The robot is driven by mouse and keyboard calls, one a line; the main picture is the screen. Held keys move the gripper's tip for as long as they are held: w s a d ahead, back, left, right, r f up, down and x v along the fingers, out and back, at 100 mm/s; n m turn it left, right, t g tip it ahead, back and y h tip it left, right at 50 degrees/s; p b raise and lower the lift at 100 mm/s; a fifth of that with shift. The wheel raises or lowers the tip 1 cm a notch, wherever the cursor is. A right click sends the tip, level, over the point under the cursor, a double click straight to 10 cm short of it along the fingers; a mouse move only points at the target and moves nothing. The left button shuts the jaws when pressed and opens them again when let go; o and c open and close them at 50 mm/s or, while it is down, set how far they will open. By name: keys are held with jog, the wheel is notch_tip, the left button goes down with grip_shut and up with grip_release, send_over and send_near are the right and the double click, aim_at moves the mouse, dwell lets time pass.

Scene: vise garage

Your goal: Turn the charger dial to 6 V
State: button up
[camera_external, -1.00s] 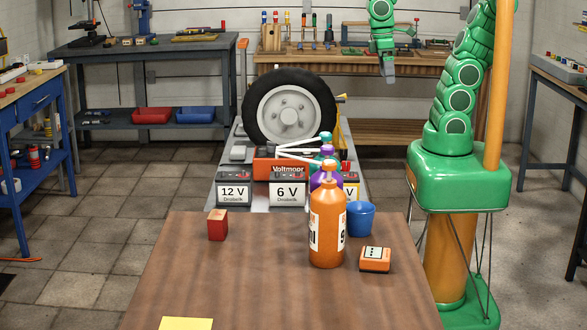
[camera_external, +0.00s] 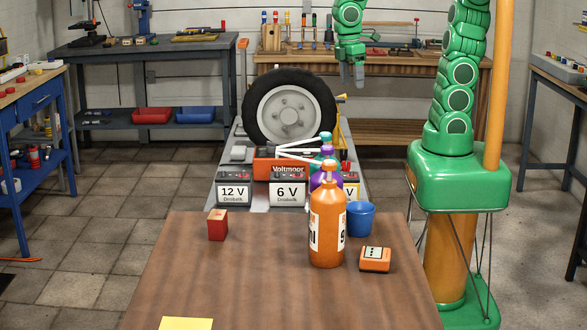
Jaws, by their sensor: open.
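The charger is an orange-red box marked Voltmoor (camera_external: 268,170), on the grey bench behind the brown table. It stands behind the battery marked 6 V (camera_external: 287,190); its dial cannot be made out. Pale cables or bars run from near it toward the bottles at the right. A battery marked 12 V (camera_external: 234,191) is to the left, and another battery (camera_external: 351,192) is partly hidden at the right. My gripper (camera_external: 353,82) hangs open and empty, pointing down, high above and to the right of the charger, near the wheel's upper right.
A wheel (camera_external: 290,115) stands upright behind the charger. An orange bottle (camera_external: 327,228) with purple and teal ones behind it stands front right of the charger. A blue cup (camera_external: 360,219), a small orange box (camera_external: 375,260) and a red block (camera_external: 217,225) are on the brown table (camera_external: 270,290).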

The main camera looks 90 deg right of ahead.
jog(key=w+d+f+n, duration=0.2)
jog(key=w+f, duration=0.1)
jog(key=w, duration=0.4)
jog(key=w+d+f+n, duration=0.1)
jog(key=w+f+n, duration=0.15)
jog(key=w, duration=0.45)
jog(key=n+t, duration=0.1)
jog(key=n, duration=0.2)
send_near(272, 147)
jog(key=shift+s+d+f, duration=0.15)
jog(key=shift+s+d, duration=0.05)
jog(key=shift+d, duration=0.4)
jog(key=shift+w+d+f, duration=0.2)
jog(key=shift+d+f, duration=0.1)
jog(key=shift+f, duration=3.9)
jog(key=c, duration=1)
jog(key=shift+c, duration=0.2)
